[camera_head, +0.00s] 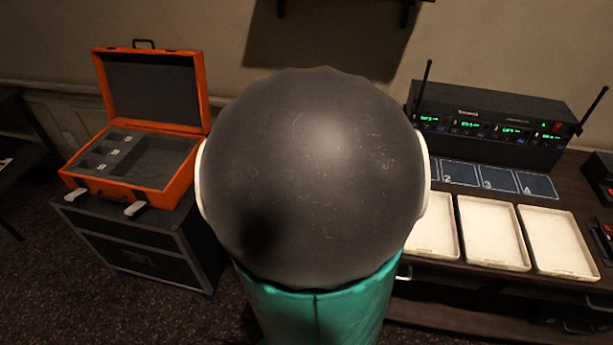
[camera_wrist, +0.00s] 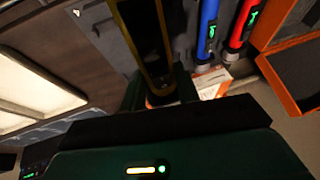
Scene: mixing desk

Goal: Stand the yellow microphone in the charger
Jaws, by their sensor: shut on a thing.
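My gripper (camera_wrist: 158,92) is shut on a long dark body with yellow edges, the yellow microphone (camera_wrist: 139,42), in the wrist view. It points away from the palm, its far end cut off by the top edge. A blue microphone (camera_wrist: 208,28) and a red microphone (camera_wrist: 243,22), each with a small green display, are to its right, apart from it. I cannot make out the charger for certain. In the head view a big dark round joint of my own arm hides the middle, including my gripper and the microphones.
An open orange case (camera_head: 118,190) with dark foam slots sits on a black trunk (camera_head: 150,250) at left. A receiver (camera_head: 490,118) with two antennas stands at right, behind numbered cards (camera_head: 498,178) and white trays (camera_head: 492,232). A white-and-orange item (camera_wrist: 213,82) lies below the blue microphone.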

